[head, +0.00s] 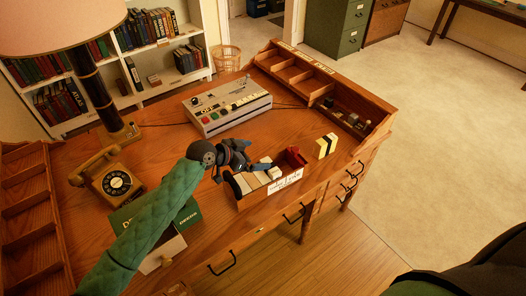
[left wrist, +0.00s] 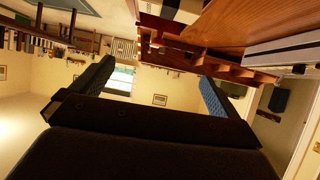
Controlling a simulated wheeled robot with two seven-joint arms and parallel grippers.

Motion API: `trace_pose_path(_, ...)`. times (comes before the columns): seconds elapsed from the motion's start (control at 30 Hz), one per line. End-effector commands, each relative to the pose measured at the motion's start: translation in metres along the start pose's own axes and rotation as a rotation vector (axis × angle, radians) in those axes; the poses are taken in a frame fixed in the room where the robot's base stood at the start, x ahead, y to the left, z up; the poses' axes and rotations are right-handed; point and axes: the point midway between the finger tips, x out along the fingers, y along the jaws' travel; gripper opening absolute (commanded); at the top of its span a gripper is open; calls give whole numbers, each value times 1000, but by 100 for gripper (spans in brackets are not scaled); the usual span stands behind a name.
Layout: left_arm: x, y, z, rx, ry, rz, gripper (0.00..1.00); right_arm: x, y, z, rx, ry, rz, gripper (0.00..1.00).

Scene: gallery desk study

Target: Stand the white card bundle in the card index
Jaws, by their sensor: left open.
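The card index (head: 286,184) is a box with a red end and a white front label, near the desk's front edge. Several pale card blocks (head: 258,179) with dark gaps stand in it. A pale yellow-white bundle with a dark band (head: 325,146) stands upright on the desk to its right, apart from it. My left gripper (head: 254,166) is open at the back left of the index, close above it; contact cannot be told. Its spread fingers (left wrist: 155,95) show in the left wrist view with nothing between them. My right gripper is not in view.
A grey console (head: 228,104) with buttons stands behind the index. A rotary telephone (head: 113,181), a lamp (head: 95,90) and a green box (head: 187,216) are at the left. A raised wooden organizer (head: 318,85) runs along the right edge. Bare desk lies around the yellow-white bundle.

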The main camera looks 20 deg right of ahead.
Motion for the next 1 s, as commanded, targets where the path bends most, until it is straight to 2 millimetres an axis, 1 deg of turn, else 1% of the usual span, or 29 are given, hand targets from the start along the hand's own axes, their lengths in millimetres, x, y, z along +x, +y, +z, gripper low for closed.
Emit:
trace_pose_path(0.03, -12, 0, -2, 1, -2, -1, 100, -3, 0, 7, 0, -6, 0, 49)
trace_pose_path(0.2, -41, 1, -1, 1, -2, 0, 100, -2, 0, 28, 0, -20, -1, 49)
trace_pose_path(0.4, -60, 1, 0, 0, 0, 2, 100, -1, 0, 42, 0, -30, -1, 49)
trace_pose_path(0.57, -65, 0, 0, 0, -1, 1, 100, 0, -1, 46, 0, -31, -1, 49)
trace_pose_path(1.0, -65, 0, 0, 0, 0, 1, 100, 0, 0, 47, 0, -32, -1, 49)
